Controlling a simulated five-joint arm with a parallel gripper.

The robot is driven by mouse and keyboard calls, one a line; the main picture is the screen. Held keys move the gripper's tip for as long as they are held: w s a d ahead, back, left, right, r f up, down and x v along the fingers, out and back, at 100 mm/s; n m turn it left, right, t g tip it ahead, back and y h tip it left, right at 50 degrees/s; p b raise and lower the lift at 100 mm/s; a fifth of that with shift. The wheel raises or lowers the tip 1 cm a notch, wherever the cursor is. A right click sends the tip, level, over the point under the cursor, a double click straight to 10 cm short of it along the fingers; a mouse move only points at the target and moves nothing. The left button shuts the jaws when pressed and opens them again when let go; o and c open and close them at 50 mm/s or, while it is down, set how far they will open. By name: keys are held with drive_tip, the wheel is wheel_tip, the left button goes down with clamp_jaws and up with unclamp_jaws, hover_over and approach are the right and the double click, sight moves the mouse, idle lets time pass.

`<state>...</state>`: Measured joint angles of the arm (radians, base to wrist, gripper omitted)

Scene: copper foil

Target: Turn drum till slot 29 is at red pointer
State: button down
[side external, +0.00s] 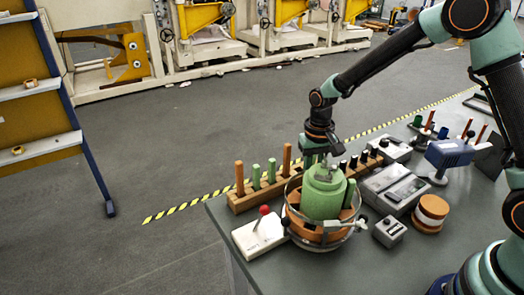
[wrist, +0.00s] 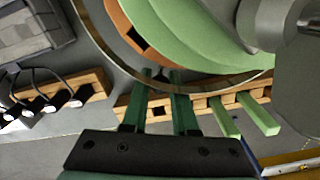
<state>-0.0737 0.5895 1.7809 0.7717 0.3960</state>
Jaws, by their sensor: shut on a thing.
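The drum (side external: 294,225) stands on the bench, copper-brown at its rim with a green body (side external: 322,195) in its middle and a clear ring around it. In the wrist view the drum's rim (wrist: 123,22) shows a dark square slot, with the green body beside it. My gripper (side external: 316,160) reaches down at the far side of the drum. In the wrist view its two green fingers (wrist: 162,74) stand a little apart at the drum's edge, shut on part of the drum; the exact contact is hard to see.
A wooden rack (side external: 240,202) with brown and green pegs stands behind the drum.

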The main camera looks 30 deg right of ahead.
drive_tip(key=shift+r, duration=0.1)
idle(0.3)
drive_tip(key=c, duration=0.7)
unclamp_jaws()
wheel_tip(320, 180, up, 11)
drive_tip(key=shift+f, duration=0.1)
drive_tip(key=shift+r, duration=0.6)
